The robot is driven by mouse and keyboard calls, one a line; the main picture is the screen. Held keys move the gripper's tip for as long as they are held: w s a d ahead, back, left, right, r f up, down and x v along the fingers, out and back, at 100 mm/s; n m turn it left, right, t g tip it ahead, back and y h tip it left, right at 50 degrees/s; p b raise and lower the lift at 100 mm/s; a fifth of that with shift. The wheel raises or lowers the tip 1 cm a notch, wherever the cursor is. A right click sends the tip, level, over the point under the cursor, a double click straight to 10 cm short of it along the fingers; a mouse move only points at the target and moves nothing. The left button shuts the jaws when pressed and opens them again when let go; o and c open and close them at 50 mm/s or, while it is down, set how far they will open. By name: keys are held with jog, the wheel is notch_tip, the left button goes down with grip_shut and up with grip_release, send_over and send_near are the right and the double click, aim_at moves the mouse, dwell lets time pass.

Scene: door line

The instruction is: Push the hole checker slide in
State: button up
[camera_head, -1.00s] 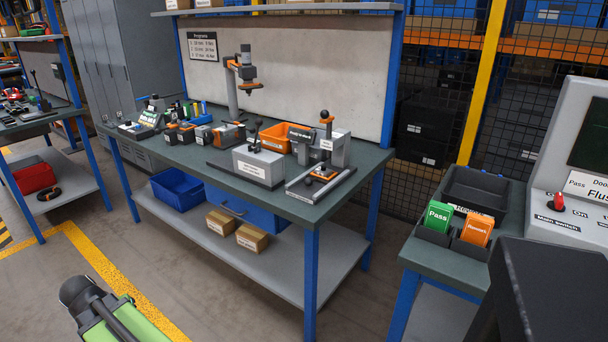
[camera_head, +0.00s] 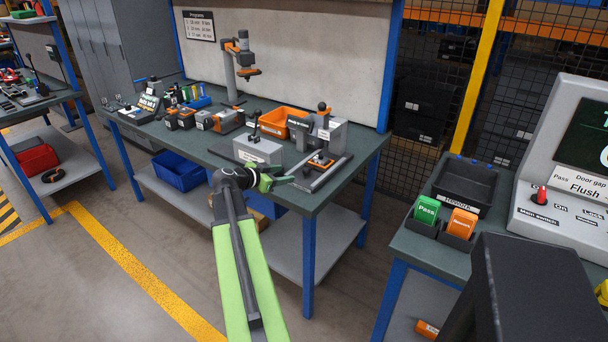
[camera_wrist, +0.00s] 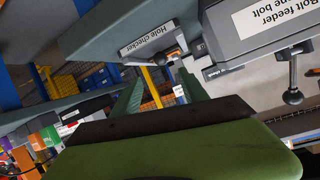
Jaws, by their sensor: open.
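The hole checker (camera_head: 331,132) is a grey block with a black-knobbed lever at the right end of the workbench. Its slide (camera_head: 320,162), with orange and black parts, sits out in front of the block along a pale rail (camera_head: 330,175). My gripper (camera_head: 286,180) is green and open, just left of the rail's near end, with no visible contact. In the wrist view my open fingers (camera_wrist: 158,92) are empty, with the "Hole checker" label (camera_wrist: 148,39) beyond them. An orange part beside that label is partly cut off, so I cannot tell what it is.
The grey bolt feeder (camera_head: 257,150) with a black knob stands close behind my gripper; it also shows in the wrist view (camera_wrist: 260,28). An orange bin (camera_head: 275,121) is behind it. A side table (camera_head: 410,245) with Pass and Rework cards stands at the right.

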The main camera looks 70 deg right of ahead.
aim_at(304, 172)
jog(key=b+x, duration=0.3)
jog(key=x, duration=0.8)
jog(key=shift+d+f+b, duration=0.25)
jog(key=shift+d+b, duration=0.05)
jog(key=shift+b, duration=0.1)
jog(key=shift+s+d, duration=0.25)
jog(key=shift+d, duration=0.2)
grip_shut()
jog(key=shift+a, duration=0.1)
jog(key=shift+f, duration=0.1)
